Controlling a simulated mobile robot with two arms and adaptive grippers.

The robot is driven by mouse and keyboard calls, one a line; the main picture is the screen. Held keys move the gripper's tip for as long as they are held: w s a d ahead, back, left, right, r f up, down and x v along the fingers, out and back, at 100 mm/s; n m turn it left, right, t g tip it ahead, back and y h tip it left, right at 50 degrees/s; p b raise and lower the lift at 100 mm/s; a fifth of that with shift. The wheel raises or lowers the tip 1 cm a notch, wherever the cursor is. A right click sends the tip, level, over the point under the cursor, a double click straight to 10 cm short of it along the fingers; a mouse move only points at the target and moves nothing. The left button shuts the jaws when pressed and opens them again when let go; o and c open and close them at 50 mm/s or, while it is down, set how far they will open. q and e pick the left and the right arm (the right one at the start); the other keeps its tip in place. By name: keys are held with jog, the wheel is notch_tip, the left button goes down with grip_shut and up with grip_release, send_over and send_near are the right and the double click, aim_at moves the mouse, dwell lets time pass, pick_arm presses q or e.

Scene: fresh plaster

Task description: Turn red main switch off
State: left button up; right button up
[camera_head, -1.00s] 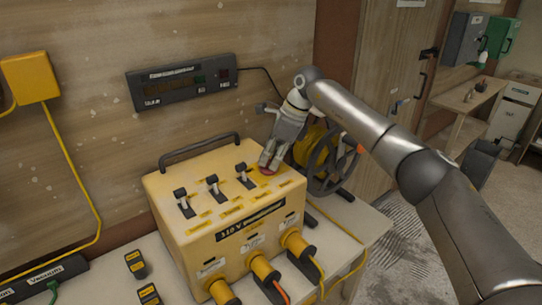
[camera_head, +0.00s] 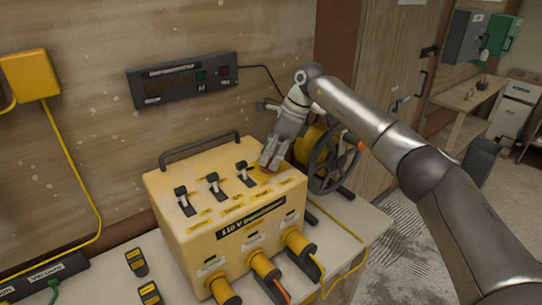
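A yellow transformer box (camera_head: 190,245) labelled "110 V" stands on the bench. Three black toggle switches stand on its top, including a left one (camera_head: 183,200), a middle one (camera_head: 214,185) and a right one (camera_head: 245,173). The red main switch (camera_head: 267,170) is at the top's right rear, mostly hidden under my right gripper; only a thin bit of red shows. My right gripper (camera_head: 268,163) points down onto it, its fingertips at or very near the switch. Whether the fingers grip it is unclear. My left gripper is not in view.
A black handle (camera_head: 200,150) arches at the box's rear. A cable reel (camera_head: 330,163) stands just right of the gripper. A dark display unit (camera_head: 183,80) hangs on the wall. Plugs with cables (camera_head: 265,267) fill the box's front. Two small black-and-yellow devices (camera_head: 137,262) lie at left.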

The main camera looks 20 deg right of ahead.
jog(key=v, duration=1.1)
jog(key=shift+r, duration=0.25)
jog(key=shift+s+d, duration=0.1)
jog(key=shift+d, duration=0.05)
